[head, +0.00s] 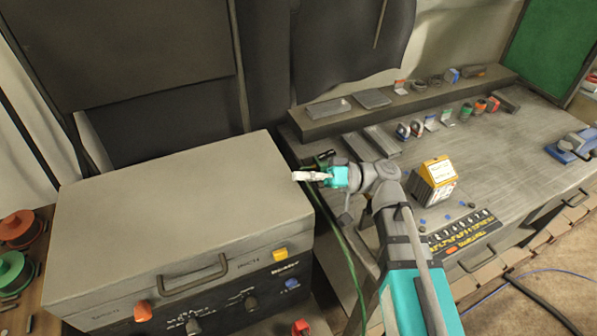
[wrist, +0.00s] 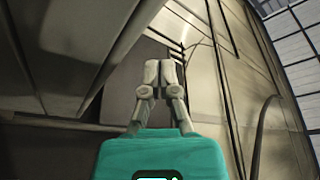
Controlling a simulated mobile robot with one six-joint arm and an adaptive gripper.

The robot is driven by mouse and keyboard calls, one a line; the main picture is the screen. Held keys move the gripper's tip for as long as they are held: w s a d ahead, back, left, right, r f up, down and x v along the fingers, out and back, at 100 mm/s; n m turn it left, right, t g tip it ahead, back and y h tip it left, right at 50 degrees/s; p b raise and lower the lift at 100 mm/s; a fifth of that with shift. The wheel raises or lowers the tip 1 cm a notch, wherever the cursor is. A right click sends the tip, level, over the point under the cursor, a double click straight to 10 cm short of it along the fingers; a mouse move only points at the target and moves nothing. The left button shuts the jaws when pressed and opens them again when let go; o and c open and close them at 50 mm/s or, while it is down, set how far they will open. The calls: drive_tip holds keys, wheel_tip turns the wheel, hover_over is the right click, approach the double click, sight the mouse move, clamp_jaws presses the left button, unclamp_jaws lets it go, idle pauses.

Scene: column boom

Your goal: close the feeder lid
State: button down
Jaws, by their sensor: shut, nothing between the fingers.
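A large grey box with a flat top (head: 170,205) stands at the left in the head view; I take this top to be the feeder lid. Its front carries a dark handle (head: 193,280), and it sits down over a dark front panel (head: 235,297) with knobs. I see no clear gap between them. My gripper (head: 297,176) is shut and empty, beside the box's right edge and pointing left. I cannot tell whether it touches the box. In the wrist view my gripper (wrist: 160,68) has its pale fingers together, with nothing between them.
A workbench (head: 500,140) at the right holds a yellow-topped box (head: 433,182), several small parts and a blue vise (head: 572,146). A green cable (head: 345,245) hangs between box and bench. Dark panels (head: 140,50) stand behind. Red and green spools (head: 18,228) lie far left.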

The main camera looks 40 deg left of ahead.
drive_tip(key=w+d, duration=0.4)
drive_tip(key=w, duration=0.4)
drive_tip(key=shift+w+d+r, duration=0.15)
drive_tip(key=shift+w+r, duration=0.1)
drive_tip(key=shift+r, duration=0.05)
idle(0.6)
drive_tip(key=shift+r+p, duration=0.1)
drive_tip(key=shift+p, duration=0.2)
wheel_tip(320, 180, up, 10)
drive_tip(key=p, duration=1)
